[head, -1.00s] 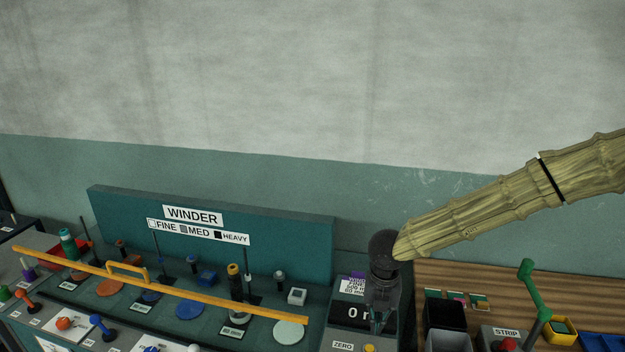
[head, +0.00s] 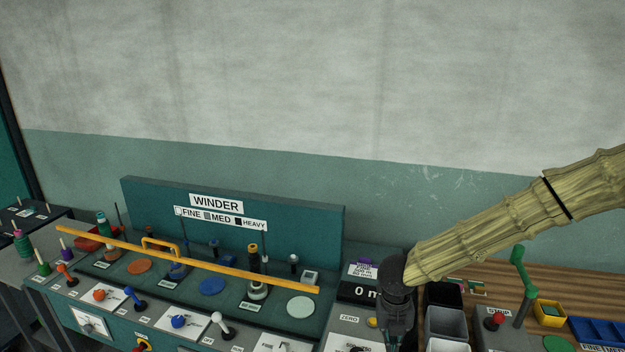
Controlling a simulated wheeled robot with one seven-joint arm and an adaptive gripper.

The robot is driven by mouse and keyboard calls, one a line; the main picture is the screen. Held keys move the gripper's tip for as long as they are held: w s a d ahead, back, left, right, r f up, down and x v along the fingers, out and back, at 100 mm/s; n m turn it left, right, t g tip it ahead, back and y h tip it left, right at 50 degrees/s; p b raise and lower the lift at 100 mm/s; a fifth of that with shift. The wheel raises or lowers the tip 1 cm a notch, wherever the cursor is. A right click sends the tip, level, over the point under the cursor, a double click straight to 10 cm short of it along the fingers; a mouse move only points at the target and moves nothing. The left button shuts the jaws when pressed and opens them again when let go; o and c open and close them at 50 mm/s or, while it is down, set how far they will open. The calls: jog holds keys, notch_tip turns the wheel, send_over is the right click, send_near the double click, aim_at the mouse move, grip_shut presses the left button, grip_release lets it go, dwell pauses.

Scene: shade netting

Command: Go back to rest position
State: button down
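My gripper (head: 394,338) hangs at the end of my arm, pointing down, in the lower right of the head view. It is in front of the counter box (head: 357,290) with the "0 m" display, just left of the dark and grey bins. Its fingers are dark and run to the bottom of the frame, so I cannot tell whether they are open or shut. No held thing shows.
The winder bench (head: 235,232) fills the left, with a yellow guard bar (head: 205,263) across it, levers and spools. Right of my gripper are a grey bin (head: 446,322), a green lever (head: 522,275) and a blue tray (head: 598,332). The wall behind is bare.

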jog(key=s+d+f+n+t+h, duration=0.1)
jog(key=s+d+f+n, duration=0.1)
jog(key=s+f+n, duration=0.3)
jog(key=s+d+f+n+h, duration=0.1)
jog(key=s+f+n, duration=0.2)
jog(key=f+n, duration=0.35)
jog(key=s+f+n+y, duration=0.1)
jog(key=s+f+n, duration=0.3)
jog(key=s+n, duration=0.45)
jog(key=s+f+n+g+y, duration=0.1)
jog(key=s+f+n, duration=0.3)
jog(key=s+n, duration=0.45)
jog(key=s+f+n+y, duration=0.1)
jog(key=s+f+n, duration=0.3)
jog(key=s+n, duration=0.5)
jog(key=shift+m, duration=0.45)
jog(key=f+b, duration=0.1)
jog(key=b, duration=0.1)
jog(key=f+b, duration=0.1)
jog(key=f, duration=0.1)
jog(key=f+b, duration=0.2)
jog(key=shift+s+d+f+b, duration=0.15)
jog(key=shift+s+d+b, duration=0.1)
jog(key=shift+b, duration=0.1)
